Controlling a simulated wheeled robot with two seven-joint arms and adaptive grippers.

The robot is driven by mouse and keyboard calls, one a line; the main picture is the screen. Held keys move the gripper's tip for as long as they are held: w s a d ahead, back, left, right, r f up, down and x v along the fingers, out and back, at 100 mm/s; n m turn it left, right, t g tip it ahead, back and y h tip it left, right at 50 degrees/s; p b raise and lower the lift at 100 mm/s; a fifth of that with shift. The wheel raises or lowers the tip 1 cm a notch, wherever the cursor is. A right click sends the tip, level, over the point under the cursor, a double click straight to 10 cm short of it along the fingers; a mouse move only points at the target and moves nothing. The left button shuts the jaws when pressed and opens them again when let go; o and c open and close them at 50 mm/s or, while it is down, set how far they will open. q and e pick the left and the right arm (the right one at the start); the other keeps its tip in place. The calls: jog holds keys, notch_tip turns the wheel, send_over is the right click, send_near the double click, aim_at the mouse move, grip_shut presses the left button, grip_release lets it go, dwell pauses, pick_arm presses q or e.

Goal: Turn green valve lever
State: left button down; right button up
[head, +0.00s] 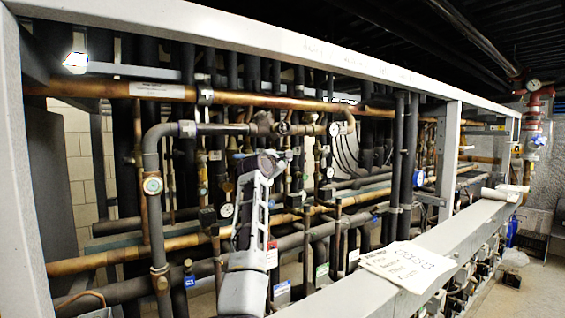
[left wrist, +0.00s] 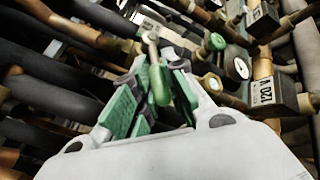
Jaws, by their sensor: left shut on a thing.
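The green valve lever (left wrist: 160,82) shows in the left wrist view as a rounded green handle on a metal stem, between the green-padded fingers of my left gripper (left wrist: 152,100). The gripper is shut on the lever. In the head view my left gripper (head: 270,163) reaches up among the pipes near the middle of the rack. There I cannot make out the lever, which seems hidden by the gripper. My right gripper is not in view.
Copper pipes (head: 110,89) and dark insulated pipes crowd around the gripper. Round gauges (left wrist: 241,68) and a labelled dark box (left wrist: 274,97) sit close on its right. A grey frame beam (head: 440,240) with papers (head: 408,262) crosses in front. Open floor lies at far right.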

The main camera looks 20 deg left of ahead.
pick_arm(q)
jog(key=shift+f, duration=0.1)
jog(key=shift+w+d+f+n+t+b, duration=0.2)
jog(key=shift+f+n+t+b, duration=0.1)
jog(key=shift+n+t+b, duration=0.3)
jog(key=shift+w+d+f+n+t+b, duration=0.15)
jog(key=shift+w+f+n+t+b, duration=0.15)
jog(key=shift+n+t, duration=0.4)
jog(key=shift+w+d+f+n+t+y+b, duration=0.15)
jog(key=shift+n+t+y+b, duration=0.1)
jog(key=shift+n+t+b, duration=0.25)
jog(key=shift+w+d+f+n+t+y+b, duration=0.1)
jog(key=shift+n+t+y+b, duration=0.2)
jog(key=shift+t+b, duration=0.25)
jog(key=c, duration=1.4)
grip_release()
jog(key=shift+s, duration=0.1)
jog(key=shift+c, duration=0.2)
jog(key=shift+a+r, duration=0.1)
jog(key=shift+r, duration=0.05)
